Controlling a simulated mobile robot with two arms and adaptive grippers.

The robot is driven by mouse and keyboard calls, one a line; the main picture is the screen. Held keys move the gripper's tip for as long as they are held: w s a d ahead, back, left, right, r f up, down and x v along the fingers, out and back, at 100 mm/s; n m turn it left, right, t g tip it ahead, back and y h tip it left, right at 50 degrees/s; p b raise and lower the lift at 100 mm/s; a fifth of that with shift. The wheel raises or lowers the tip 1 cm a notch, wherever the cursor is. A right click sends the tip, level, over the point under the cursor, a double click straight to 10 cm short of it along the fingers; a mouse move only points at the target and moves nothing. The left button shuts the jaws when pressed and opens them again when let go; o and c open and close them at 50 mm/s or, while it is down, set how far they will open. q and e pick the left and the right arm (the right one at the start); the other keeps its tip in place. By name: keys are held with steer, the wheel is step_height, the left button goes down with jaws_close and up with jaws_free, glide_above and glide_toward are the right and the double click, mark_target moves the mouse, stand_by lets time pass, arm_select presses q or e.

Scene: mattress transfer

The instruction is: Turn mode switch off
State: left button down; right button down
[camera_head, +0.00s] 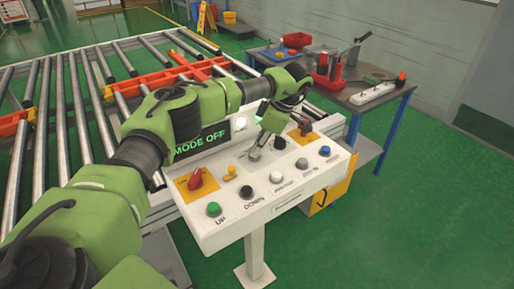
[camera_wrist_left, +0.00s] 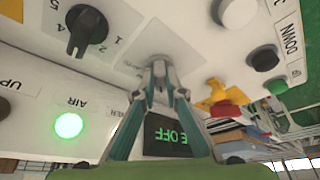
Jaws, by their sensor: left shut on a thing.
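The white control panel (camera_head: 222,225) stands on a post in front of the roller conveyor. Its display (camera_head: 200,140) reads "MODE OFF" in green letters. My left gripper (camera_head: 257,150) reaches down onto the panel behind the row of push buttons. In the left wrist view, the left gripper's fingertips (camera_wrist_left: 158,72) are shut on a small grey switch (camera_wrist_left: 158,61) on a pale square plate. The fingers cover most of this switch, so its angle is unclear. A black numbered knob (camera_wrist_left: 88,28) sits beside it, apart from the fingers. My right gripper is not in view.
A red knob (camera_head: 196,178) sits on an orange plate at left. A table (camera_head: 345,98) with tools stands behind right. Green floor (camera_head: 430,200) is clear at right.

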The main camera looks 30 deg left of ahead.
arm_select(q)
steer(key=shift+n, duration=0.6)
steer(key=c, duration=2.1)
jaws_free()
steer(key=v, duration=1.2)
steer(key=shift+w+a, duration=0.15)
steer(key=shift+w, duration=0.1)
